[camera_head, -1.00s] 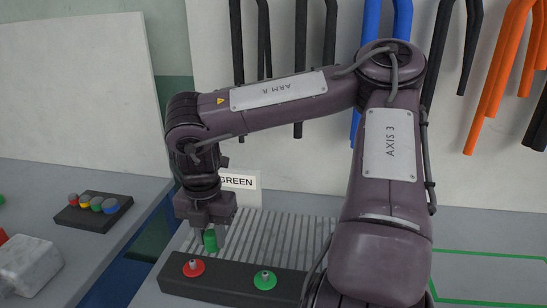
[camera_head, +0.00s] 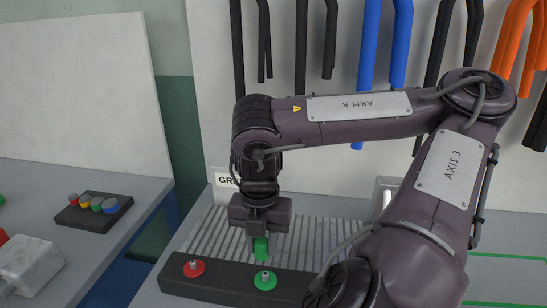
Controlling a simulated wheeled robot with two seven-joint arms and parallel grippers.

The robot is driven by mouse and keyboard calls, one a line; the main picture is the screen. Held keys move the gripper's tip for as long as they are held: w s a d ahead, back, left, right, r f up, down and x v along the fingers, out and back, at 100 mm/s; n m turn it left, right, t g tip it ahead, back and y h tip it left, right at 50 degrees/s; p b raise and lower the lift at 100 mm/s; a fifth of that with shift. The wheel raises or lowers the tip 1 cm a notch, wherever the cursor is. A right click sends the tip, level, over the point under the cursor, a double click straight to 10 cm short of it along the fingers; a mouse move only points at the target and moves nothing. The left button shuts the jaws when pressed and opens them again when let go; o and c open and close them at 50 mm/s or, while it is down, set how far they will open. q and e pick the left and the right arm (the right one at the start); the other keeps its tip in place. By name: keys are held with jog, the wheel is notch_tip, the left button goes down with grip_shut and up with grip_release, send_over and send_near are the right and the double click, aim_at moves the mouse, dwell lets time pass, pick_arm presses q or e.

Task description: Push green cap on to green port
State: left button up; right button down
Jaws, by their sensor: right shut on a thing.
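The green cap (camera_head: 261,248) is held upright in my right gripper (camera_head: 260,237), which is shut on it. The cap hangs above and just behind the green port (camera_head: 265,280), with a small visible gap between them. The green port is a green disc with a pale stub on the dark bar (camera_head: 226,286). A red port (camera_head: 194,268) is on the same bar to the left. My left gripper does not show.
A partly hidden sign (camera_head: 227,178) stands behind my arm. A ribbed surface (camera_head: 214,236) lies behind the bar. On the left table, a dark block (camera_head: 78,215) holds several coloured caps, near a whitish block (camera_head: 29,266). A green outline (camera_head: 508,255) marks the right side.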

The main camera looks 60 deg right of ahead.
aim_at(265, 274)
jog(key=shift+s+d+f, duration=0.1)
jog(key=shift+s+f, duration=0.15)
jog(key=shift+s, duration=0.15)
jog(key=shift+f+b, duration=0.4)
jog(key=shift+b, duration=0.15)
jog(key=shift+w+f, duration=0.15)
jog(key=shift+f, duration=0.05)
jog(key=shift+f+b, duration=1.35)
jog(key=shift+f, duration=0.25)
jog(key=shift+f+b, duration=0.4)
jog(key=shift+f, duration=0.3)
jog(key=shift+f+b, duration=0.45)
jog(key=shift+f, duration=0.1)
jog(key=c, duration=1)
grip_release()
jog(key=shift+c, duration=0.2)
